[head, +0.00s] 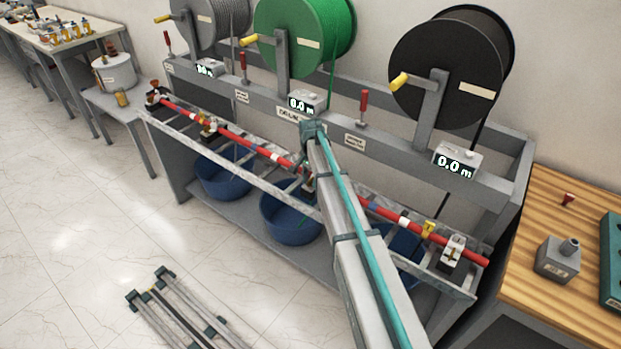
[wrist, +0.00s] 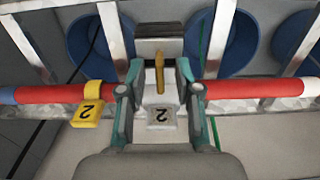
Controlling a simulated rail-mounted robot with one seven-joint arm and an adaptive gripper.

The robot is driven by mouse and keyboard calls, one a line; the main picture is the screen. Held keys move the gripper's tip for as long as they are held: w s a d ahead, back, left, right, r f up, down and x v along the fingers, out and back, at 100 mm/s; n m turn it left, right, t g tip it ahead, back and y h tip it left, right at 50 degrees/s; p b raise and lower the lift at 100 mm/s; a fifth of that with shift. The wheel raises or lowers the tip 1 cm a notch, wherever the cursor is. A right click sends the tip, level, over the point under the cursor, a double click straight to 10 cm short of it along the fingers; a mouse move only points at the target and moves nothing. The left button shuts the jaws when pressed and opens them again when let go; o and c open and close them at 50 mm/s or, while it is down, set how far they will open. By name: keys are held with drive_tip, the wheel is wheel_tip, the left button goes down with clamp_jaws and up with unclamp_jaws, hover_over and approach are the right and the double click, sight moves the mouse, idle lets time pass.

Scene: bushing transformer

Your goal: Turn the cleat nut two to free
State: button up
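The cleat (wrist: 160,100) marked 2 sits on the red pole in the middle of the wrist view. Its yellow nut (wrist: 159,72) stands up as a narrow wing, lengthwise in the picture. My gripper (wrist: 159,88) is open, with one teal finger on each side of the cleat and nut. Gaps show between the fingertips and the nut. In the head view my arm mostly hides this cleat and my gripper.
Other cleats hold the pole at the right end (head: 453,251) and to the left (head: 208,128). Blue tubs (head: 290,218) stand below the rack. Cable reels (head: 305,38) stand behind. A wooden bench (head: 560,292) is at right. The floor at left is mostly clear.

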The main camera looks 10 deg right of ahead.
clamp_jaws()
drive_tip(key=shift+f+n+b, duration=0.1)
drive_tip(key=shift+n+b, duration=0.2)
idle(0.3)
drive_tip(key=n+b, duration=0.1)
drive_tip(key=n, duration=0.1)
drive_tip(key=shift+f+n+b, duration=0.1)
drive_tip(key=shift+n+b, duration=0.2)
drive_tip(key=shift+n, duration=0.1)
drive_tip(key=n+b, duration=0.2)
drive_tip(key=n, duration=0.3)
drive_tip(key=n+b, duration=0.1)
drive_tip(key=n, duration=0.4)
drive_tip(key=shift+n+b, duration=0.65)
drive_tip(key=shift+n, duration=1.55)
